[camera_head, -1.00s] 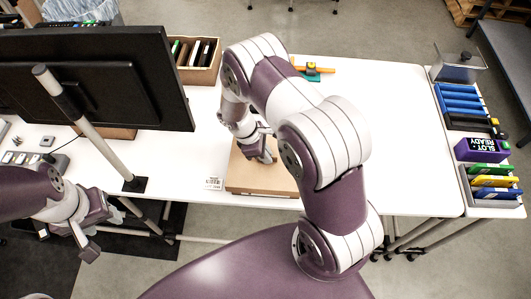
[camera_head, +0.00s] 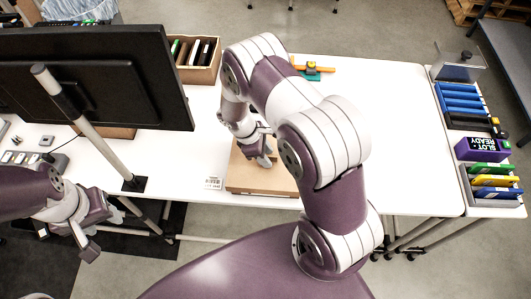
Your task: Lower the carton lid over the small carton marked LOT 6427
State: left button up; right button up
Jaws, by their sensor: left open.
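A brown carton (camera_head: 262,181) sits on the white table near its front edge. Its flat top and a narrow front side show; my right arm hides part of it. I cannot tell from this view whether the brown top is a separate lid, and no LOT 6427 mark is readable on it. My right gripper (camera_head: 263,160) points down at the carton's top, at or just above it; its fingertips are too small and covered to tell what they hold. My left gripper (camera_head: 88,238) is open and empty at the lower left, off the table's front edge, well away from the carton.
A small white label (camera_head: 213,183) lies just left of the carton. A large black monitor (camera_head: 95,80) stands at the left. A box of folders (camera_head: 197,60) is behind. Racks and a purple SLOT READY block (camera_head: 482,148) line the right side. The table's right middle is clear.

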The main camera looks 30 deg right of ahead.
jog(key=s+d+r+p+v, duration=0.1)
jog(key=p+v, duration=0.4)
jog(key=v, duration=1.4)
jog(key=shift+s+d, duration=0.25)
jog(key=shift+d, duration=0.45)
jog(key=shift+r, duration=0.15)
